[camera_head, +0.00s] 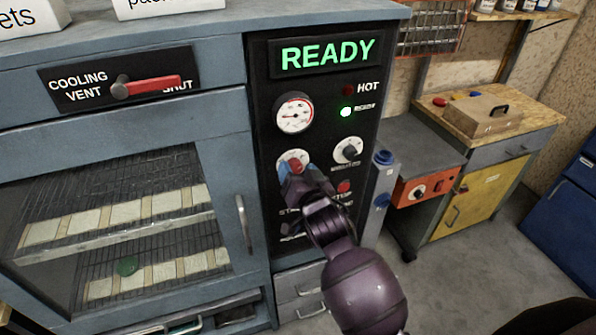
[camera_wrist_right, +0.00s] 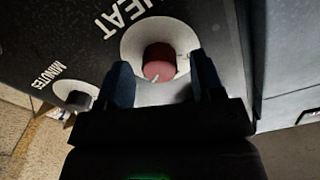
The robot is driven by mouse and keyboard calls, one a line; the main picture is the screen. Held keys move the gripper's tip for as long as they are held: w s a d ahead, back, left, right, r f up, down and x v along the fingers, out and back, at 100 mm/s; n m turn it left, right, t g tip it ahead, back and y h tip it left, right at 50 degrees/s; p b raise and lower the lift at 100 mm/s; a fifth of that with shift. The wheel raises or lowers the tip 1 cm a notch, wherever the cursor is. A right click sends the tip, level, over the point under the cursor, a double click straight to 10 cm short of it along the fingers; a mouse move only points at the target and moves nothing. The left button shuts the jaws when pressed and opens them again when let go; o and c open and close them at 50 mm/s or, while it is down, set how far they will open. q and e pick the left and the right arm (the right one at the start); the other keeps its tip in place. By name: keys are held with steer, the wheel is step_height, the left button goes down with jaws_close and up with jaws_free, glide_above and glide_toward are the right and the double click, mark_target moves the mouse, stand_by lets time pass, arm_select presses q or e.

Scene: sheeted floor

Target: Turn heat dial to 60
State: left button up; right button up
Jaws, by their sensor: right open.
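The heat dial (camera_head: 293,158) is on the black control panel, below the gauge; in the head view my right gripper covers its lower part. In the right wrist view the heat dial (camera_wrist_right: 158,62) has a red knob with a pale pointer mark on a white round face, next to the word HEAT. My right gripper (camera_head: 291,172) is at the dial. Its two blue fingers, also in the right wrist view (camera_wrist_right: 163,80), are apart, one on each side of the knob; I cannot tell whether they touch it. Scale numbers are not readable. My left gripper is not in view.
The minutes dial (camera_head: 348,150) is just right of the heat dial. A round gauge (camera_head: 294,114), a lit READY display (camera_head: 328,54) and a red button (camera_head: 344,186) share the panel. The oven door (camera_head: 120,210) with its handle (camera_head: 243,222) is at left.

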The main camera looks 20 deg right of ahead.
steer(key=shift+c, duration=0.2)
steer(key=c, duration=0.9)
steer(key=shift+n, duration=0.3)
steer(key=n, duration=0.5)
steer(key=shift+n, duration=0.3)
steer(key=n, duration=0.5)
steer(key=shift+n, duration=0.4)
steer(key=o, duration=0.9)
